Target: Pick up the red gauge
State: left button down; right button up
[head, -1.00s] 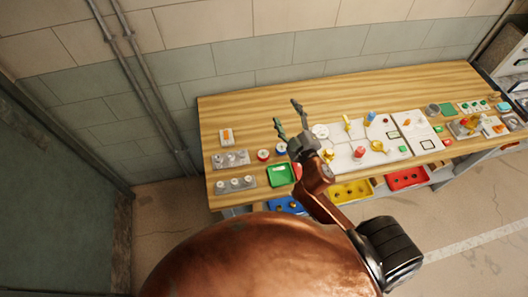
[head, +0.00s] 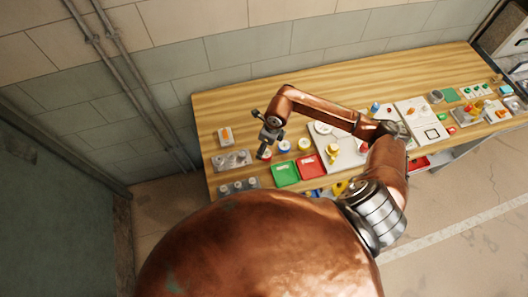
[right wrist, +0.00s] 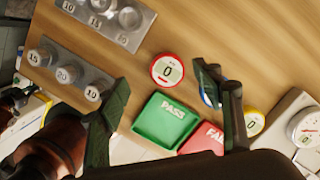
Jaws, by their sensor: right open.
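The red gauge (right wrist: 167,70) is a round dial with a red rim and a white face reading 0, flat on the wooden bench. In the head view the red gauge (head: 267,156) is partly hidden by my right gripper (head: 259,135). In the right wrist view my right gripper (right wrist: 170,108) is open and empty, its two dark fingers spread wide. The gauge lies ahead of the gap between them, apart from both fingers. My left gripper is not in view.
A blue gauge (head: 284,147) and a yellow gauge (head: 304,145) stand to the right. A green PASS tray (right wrist: 165,121) and a red FAIL tray (right wrist: 202,139) lie nearby. Grey blocks with numbered cylinders (right wrist: 68,75) sit left. The bench's back is clear.

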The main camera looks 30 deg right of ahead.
aim_at(266, 153)
jog(key=shift+d+f+p, duration=0.15)
jog(key=shift+d+f, duration=0.1)
jog(key=shift+f, duration=0.4)
jog(key=shift+d+f+p, duration=0.15)
jog(key=shift+d+f, duration=0.1)
jog(key=shift+f, duration=0.75)
notch_tip(266, 153, down, 4)
jog(key=shift+a+r+p, duration=0.1)
jog(key=shift+r+p, duration=0.15)
jog(key=shift+p, duration=0.6)
jog(key=shift+f, duration=0.5)
jog(key=shift+c, duration=0.7)
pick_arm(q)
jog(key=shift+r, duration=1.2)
pick_arm(e)
jog(key=shift+w, duration=0.1)
jog(key=c, duration=1.3)
